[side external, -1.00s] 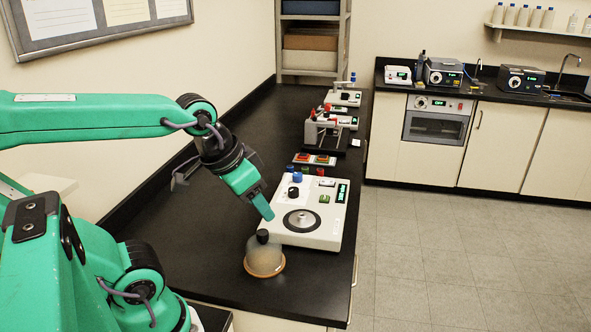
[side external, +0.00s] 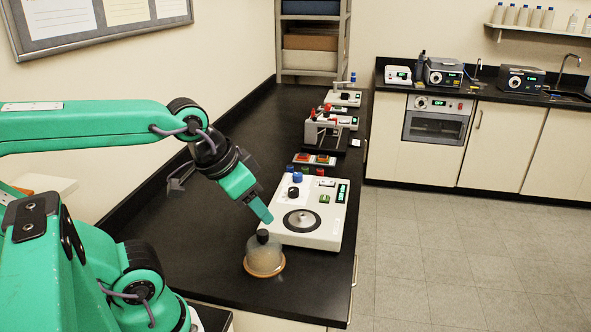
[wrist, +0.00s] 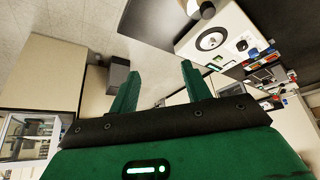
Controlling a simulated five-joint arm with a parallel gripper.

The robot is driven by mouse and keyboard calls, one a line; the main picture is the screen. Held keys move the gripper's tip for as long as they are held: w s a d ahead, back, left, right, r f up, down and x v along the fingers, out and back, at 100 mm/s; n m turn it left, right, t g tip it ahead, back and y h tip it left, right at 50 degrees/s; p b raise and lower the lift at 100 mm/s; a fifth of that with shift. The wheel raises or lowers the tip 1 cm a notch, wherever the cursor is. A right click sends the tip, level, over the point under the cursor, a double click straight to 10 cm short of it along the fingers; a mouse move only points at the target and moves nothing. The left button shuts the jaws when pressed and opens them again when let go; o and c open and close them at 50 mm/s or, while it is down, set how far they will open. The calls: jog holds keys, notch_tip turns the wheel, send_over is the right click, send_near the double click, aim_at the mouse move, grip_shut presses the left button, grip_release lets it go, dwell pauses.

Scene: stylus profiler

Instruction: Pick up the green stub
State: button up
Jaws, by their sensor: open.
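A small green piece (side external: 306,169), which looks like the green stub, sits between a blue and a red piece in a row behind the white profiler. It is tiny, and its exact shape cannot be told. My gripper (side external: 267,217) points down at the left front of the profiler (side external: 330,228), well short of that row. In the wrist view my gripper (wrist: 157,78) has its two green fingers spread, with nothing between them. The profiler (wrist: 190,45) shows at the upper right there; I cannot make out the green stub in that view.
A clear dome with a black knob (side external: 264,260) stands on the bench just in front of my gripper.

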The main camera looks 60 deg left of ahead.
jog(key=shift+w+r, duration=0.1)
dwell(0.7)
jog(key=w+a+r+y, duration=0.1)
jog(key=w+a+r, duration=0.15)
jog(key=w, duration=0.45)
jog(key=w+a+r, duration=0.2)
jog(key=w+a, duration=0.2)
jog(key=w, duration=0.2)
jog(key=n+g+y, duration=0.2)
jog(key=n, duration=0.1)
send_over(305, 173)
jog(key=s, duration=0.2)
notch_tip(305, 173, down, 20)
jog(key=shift+s+d, duration=0.15)
jog(key=shift+d, duration=0.25)
jog(key=shift+x, duration=1.2)
